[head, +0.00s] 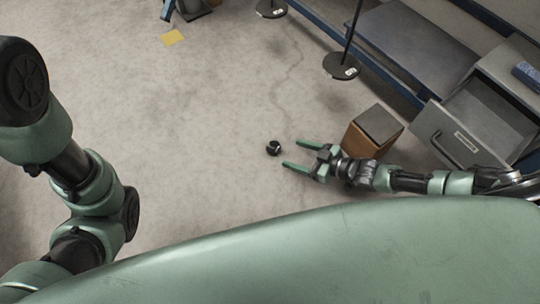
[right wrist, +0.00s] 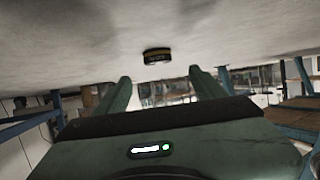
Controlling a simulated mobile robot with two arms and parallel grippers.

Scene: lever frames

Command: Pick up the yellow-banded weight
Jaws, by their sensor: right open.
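A small dark round weight (head: 273,148) rests on the concrete floor in the middle of the head view. In the right wrist view the weight (right wrist: 157,56) shows a dull yellow band with dark marks on it. My right gripper (head: 292,155) is open, with its two green fingers pointing left at the weight. In the right wrist view my right gripper (right wrist: 159,75) has the weight ahead of its fingertips, roughly centred between them, with nothing held. My left arm is at the left of the head view, and its gripper is out of view.
A brown box with a dark top (head: 372,131) stands close beside my right gripper. An open grey drawer (head: 476,128) is at the right. A black post base (head: 341,66) stands beyond. Floor left of the weight is clear.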

